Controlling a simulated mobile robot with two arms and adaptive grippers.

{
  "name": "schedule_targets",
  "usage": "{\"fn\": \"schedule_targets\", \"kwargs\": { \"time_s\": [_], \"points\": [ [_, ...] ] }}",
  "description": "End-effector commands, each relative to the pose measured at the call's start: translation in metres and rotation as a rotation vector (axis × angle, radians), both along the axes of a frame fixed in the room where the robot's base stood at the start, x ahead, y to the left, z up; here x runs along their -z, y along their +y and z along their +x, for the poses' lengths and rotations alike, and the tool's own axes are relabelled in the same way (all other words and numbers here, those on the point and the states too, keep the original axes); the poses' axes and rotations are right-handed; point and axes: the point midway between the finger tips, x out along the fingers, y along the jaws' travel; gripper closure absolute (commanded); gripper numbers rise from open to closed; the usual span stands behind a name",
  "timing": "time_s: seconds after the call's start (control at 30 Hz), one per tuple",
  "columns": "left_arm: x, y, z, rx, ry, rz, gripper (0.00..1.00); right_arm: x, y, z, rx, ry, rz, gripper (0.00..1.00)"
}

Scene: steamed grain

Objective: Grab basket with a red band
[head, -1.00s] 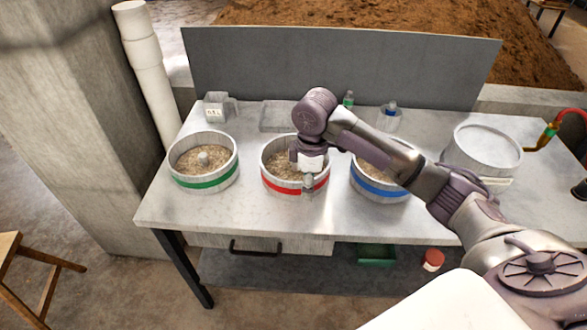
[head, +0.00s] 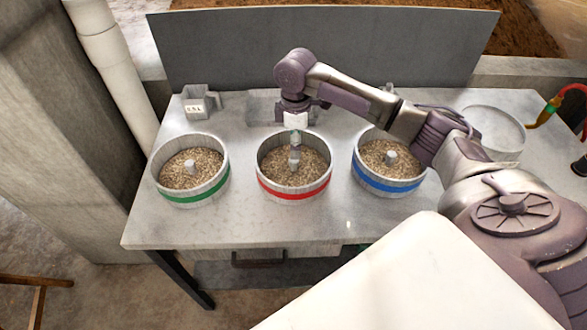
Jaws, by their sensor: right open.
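The basket with a red band (head: 293,195) stands on the table in the middle of three similar baskets. It is round and grey, and grain (head: 310,168) fills it around a central post. My right gripper (head: 295,148) points down over the middle of this basket, at or just above the post. Its fingers look narrow here and partly hide the post. I cannot tell whether they touch it. It is open, with nothing lifted. My left gripper is not in view.
A basket with a green band (head: 195,193) stands left and one with a blue band (head: 389,185) right. A large round pot (head: 493,130) is at the right. A grey panel (head: 330,50) closes the table's back.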

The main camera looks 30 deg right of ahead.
Motion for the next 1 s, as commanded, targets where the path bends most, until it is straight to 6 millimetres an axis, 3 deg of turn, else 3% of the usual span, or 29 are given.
{"fn": "schedule_targets", "kwargs": {
  "time_s": [0.17, 0.43, 0.6, 0.83, 0.87, 1.0],
  "points": [
    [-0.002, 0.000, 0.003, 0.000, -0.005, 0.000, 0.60, 0.015, 0.000, 0.000, 0.000, 0.001, -0.001, 0.43],
    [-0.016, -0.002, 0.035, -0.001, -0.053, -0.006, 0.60, 0.047, 0.007, -0.006, -0.001, 0.003, -0.001, 0.43],
    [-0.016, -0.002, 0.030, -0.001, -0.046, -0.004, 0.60, 0.065, 0.006, -0.006, -0.001, 0.001, -0.001, 0.43],
    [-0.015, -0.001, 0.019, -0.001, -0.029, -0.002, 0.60, 0.068, 0.006, -0.005, -0.002, -0.002, -0.001, 0.43],
    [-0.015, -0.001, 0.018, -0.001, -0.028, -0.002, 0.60, 0.068, 0.006, -0.005, -0.002, -0.002, -0.001, 0.45],
    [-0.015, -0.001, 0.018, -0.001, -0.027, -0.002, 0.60, 0.067, 0.006, -0.005, -0.001, -0.002, -0.001, 0.68]
  ]
}}
